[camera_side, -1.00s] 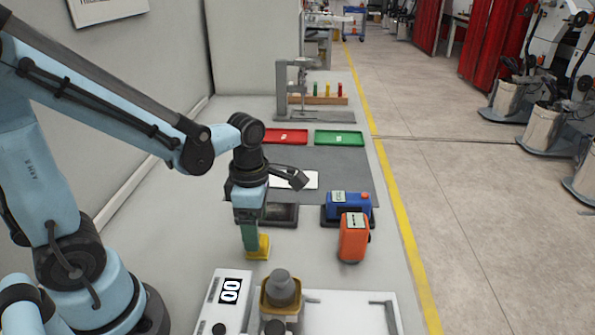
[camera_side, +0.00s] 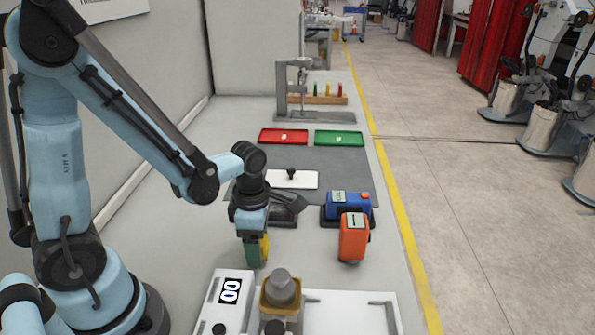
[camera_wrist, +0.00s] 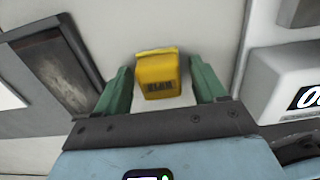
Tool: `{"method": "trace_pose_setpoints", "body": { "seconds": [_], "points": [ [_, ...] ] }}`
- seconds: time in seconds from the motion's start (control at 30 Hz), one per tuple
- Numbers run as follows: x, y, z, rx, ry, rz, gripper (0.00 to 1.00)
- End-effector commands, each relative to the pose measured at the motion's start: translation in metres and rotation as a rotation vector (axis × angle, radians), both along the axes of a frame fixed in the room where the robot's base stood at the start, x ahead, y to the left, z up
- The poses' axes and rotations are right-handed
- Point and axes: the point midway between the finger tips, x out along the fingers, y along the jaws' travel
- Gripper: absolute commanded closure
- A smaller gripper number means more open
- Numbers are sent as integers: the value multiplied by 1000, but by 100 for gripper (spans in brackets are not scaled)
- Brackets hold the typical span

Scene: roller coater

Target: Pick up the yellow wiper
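The yellow wiper (camera_wrist: 158,75) is a small block with dark marks on its face and a lighter yellow edge at its far end. In the wrist view it lies between the two green fingers of my gripper (camera_wrist: 162,85), with gaps on both sides. My gripper is open around it, and the fingers do not touch it. In the side view my gripper (camera_side: 253,252) is low over the light bench. One green finger hides part of the yellow wiper (camera_side: 265,246) there.
A white device with a "00" display (camera_side: 229,291) and a grey weight (camera_side: 281,287) stand close in front. An orange device (camera_side: 353,238) and a blue device (camera_side: 347,205) are to the right. A dark tray (camera_side: 283,210) is just behind. Red (camera_side: 283,136) and green (camera_side: 339,138) trays lie farther back.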

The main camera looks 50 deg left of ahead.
Motion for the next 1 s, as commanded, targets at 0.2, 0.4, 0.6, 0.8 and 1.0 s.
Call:
{"method": "trace_pose_setpoints", "body": {
  "seconds": [0.2, 0.4, 0.6, 0.8, 1.0],
  "points": [
    [0, 0, 0, 0, 0, 0, 64],
    [0, 0, 0, 0, 0, 0, 86],
    [0, 0, 1, 0, 0, 0, 86],
    [0, 0, 9, 0, 0, 0, 86],
    [0, 0, 29, 0, 0, 0, 86]
  ]
}}
